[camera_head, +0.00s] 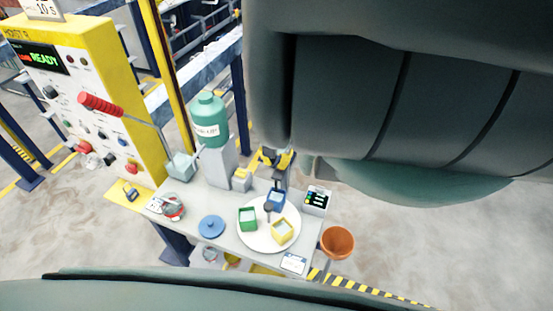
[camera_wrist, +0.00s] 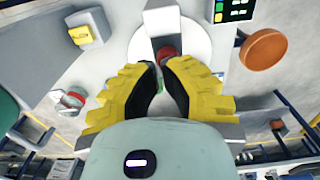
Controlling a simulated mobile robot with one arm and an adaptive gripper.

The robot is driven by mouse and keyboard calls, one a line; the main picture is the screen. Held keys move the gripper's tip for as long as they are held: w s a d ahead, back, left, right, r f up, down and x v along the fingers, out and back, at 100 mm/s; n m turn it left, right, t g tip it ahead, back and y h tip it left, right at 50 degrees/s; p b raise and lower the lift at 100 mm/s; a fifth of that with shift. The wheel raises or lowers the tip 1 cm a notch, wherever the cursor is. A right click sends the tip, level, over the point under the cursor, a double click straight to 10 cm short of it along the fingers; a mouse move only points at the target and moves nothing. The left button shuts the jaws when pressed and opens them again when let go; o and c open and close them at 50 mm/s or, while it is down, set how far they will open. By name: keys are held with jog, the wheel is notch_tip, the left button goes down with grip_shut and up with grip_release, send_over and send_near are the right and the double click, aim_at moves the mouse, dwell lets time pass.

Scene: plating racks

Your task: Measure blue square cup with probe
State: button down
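The blue square cup (camera_head: 277,198) stands at the far edge of a round white plate (camera_head: 258,241). A green square cup (camera_head: 247,218) and a yellow square cup (camera_head: 282,231) share the plate. A dark-topped upright thing (camera_head: 268,208), perhaps the probe, shows among the cups. My gripper (camera_head: 276,160), with yellow fingers, is above and beyond the blue cup in the head view. In the wrist view my gripper (camera_wrist: 159,63) has its fingertips close together with a narrow gap. A dark red round thing (camera_wrist: 167,53) shows just past them; whether it is held is unclear.
A blue lid (camera_head: 211,226) and a red-and-white item (camera_head: 172,207) lie left. A teal bottle (camera_head: 208,118) stands on a pedestal behind.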

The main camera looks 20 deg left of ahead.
aim_at(276, 170)
jog(key=shift+f, duration=0.1)
notch_tip(276, 170, down, 6)
jog(key=b, duration=0.6)
jog(key=shift+f+b, duration=0.1)
jog(key=shift+b, duration=0.2)
jog(key=shift+w, duration=0.1)
